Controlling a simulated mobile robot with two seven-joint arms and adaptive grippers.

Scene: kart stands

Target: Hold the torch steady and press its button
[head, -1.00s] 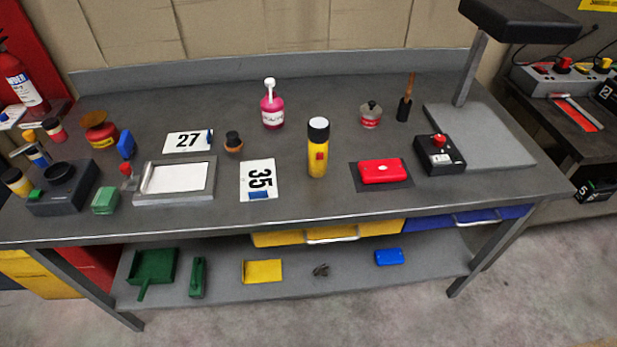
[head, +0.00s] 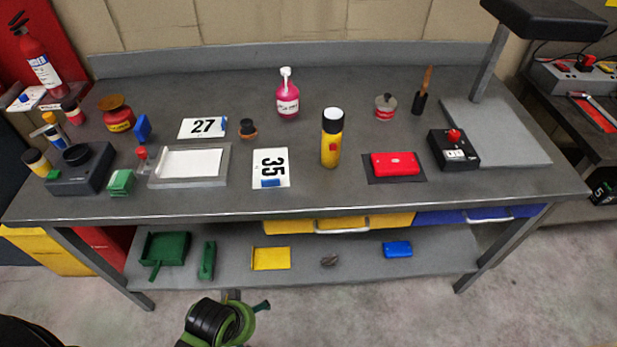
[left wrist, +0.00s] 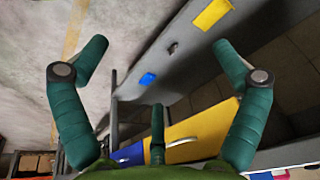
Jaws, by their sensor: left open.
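The torch (head: 331,155) stands upright on the grey workbench in the head view. It has a yellow body, a black collar and a white top, with a red button (head: 333,147) on the side facing me. In the head view my green and black left arm shows at the bottom, in front of the bench and well short of the torch. The torch is not visible in the left wrist view. My right gripper is in neither view.
A number 35 card (head: 271,168) lies left of the torch and a red case (head: 395,164) on a dark mat lies right. A pink bottle (head: 287,98) stands behind left. The bench's front edge (head: 300,216) and lower shelf (head: 345,273) lie between my arm and the torch.

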